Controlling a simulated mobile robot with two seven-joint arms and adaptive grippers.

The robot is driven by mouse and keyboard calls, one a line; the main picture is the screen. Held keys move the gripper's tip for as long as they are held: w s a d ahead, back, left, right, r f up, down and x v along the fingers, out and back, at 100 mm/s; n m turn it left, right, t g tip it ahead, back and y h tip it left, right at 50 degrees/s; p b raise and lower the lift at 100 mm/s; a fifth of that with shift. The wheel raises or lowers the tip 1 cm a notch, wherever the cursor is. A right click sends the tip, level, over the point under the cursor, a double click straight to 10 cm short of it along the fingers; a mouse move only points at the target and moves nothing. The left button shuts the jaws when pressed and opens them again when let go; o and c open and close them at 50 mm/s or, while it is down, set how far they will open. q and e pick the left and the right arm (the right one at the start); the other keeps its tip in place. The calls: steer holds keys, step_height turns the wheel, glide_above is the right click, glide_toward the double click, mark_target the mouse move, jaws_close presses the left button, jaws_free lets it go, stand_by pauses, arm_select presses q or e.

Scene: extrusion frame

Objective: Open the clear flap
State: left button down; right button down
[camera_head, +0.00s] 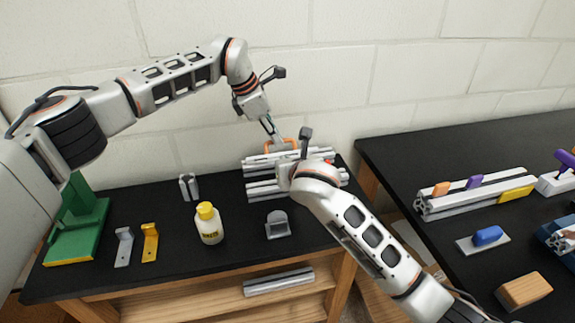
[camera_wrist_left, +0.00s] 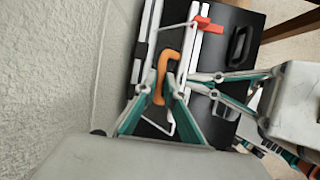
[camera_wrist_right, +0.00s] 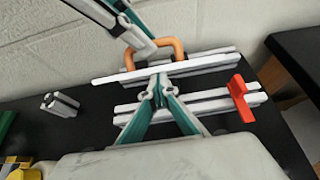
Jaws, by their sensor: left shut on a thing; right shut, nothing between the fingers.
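An extrusion frame of grey rails (camera_head: 262,190) lies at the back right of the near table. An orange handle (camera_wrist_right: 178,48) stands at its rear; it also shows in the left wrist view (camera_wrist_left: 162,72). My left gripper (camera_wrist_left: 163,92) is shut on the orange handle. A thin white strip (camera_wrist_right: 115,78) runs beside the handle and may be the clear flap's edge; the pane itself is hard to make out. My right gripper (camera_wrist_right: 158,84) is shut and empty, over the rails in front of the handle. In the head view my right wrist hides its fingers.
A red piece (camera_wrist_right: 238,92) sits on the front rail's right end. A yellow-capped bottle (camera_head: 209,226), a grey bracket (camera_head: 278,228) and a green stand (camera_head: 78,228) are on the near table. The wall is close behind. A second table (camera_head: 400,160) stands right, with several parts.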

arm_select(q)
steer(key=shift+s+f, duration=0.35)
steer(key=shift+f, duration=0.3)
arm_select(e)
steer(key=shift+w+r, duration=0.2)
steer(key=shift+r, duration=0.15)
arm_select(q)
steer(key=c, duration=2.3)
jaws_free()
steer(key=shift+o, duration=0.8)
arm_select(e)
steer(key=shift+w, duration=0.1)
steer(key=shift+f, duration=0.1)
arm_select(q)
steer(key=shift+w+r, duration=0.1)
steer(key=shift+r, duration=0.05)
